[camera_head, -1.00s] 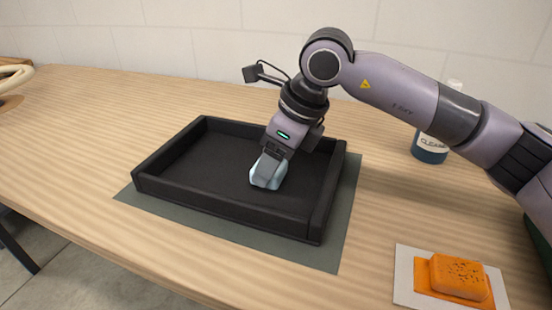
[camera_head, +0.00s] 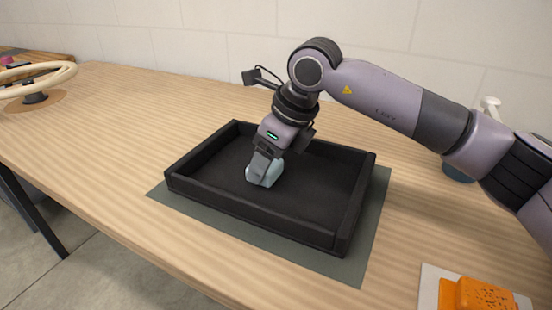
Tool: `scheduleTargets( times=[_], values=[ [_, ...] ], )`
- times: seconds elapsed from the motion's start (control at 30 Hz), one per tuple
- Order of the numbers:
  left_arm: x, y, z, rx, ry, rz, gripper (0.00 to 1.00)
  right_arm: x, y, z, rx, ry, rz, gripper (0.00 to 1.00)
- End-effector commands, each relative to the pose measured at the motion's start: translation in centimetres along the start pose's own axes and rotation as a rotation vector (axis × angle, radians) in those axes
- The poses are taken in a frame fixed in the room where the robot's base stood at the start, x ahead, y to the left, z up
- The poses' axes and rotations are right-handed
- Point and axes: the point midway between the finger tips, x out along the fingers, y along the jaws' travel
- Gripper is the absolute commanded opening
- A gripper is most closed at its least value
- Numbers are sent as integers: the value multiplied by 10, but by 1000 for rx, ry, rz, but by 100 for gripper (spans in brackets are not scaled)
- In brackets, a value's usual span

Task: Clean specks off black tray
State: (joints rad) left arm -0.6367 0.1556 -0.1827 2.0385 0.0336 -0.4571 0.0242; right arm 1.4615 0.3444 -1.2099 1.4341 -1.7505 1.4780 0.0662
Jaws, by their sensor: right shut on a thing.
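The black tray (camera_head: 255,207) lies on a grey-green mat (camera_head: 373,222) on the wooden table. My right gripper (camera_head: 264,166) reaches down into the tray, left of its middle. It is shut on a pale blue cloth or pad (camera_head: 263,176), which appears to touch the tray floor. No specks can be made out on the dark tray floor from here. My left gripper is not in view.
An orange sponge with dark spots (camera_head: 484,297) lies on a white and orange base at the lower right. A bottle (camera_head: 458,172) stands behind my right arm, mostly hidden. A cream steering wheel (camera_head: 36,82) is at the far left. Table left of the tray is clear.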

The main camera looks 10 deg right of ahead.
Motion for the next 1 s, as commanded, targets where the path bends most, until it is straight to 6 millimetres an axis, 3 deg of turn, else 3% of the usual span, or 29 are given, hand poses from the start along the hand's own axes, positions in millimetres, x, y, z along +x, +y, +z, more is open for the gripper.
scheduleTargets(
  times=[0.6, 1.0],
  values=[
    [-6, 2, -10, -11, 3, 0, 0, 14, 1, 32, -1, 7, 1, 38],
    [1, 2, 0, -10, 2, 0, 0, 3, 0, 8, 0, 3, 0, 38]
  ],
)
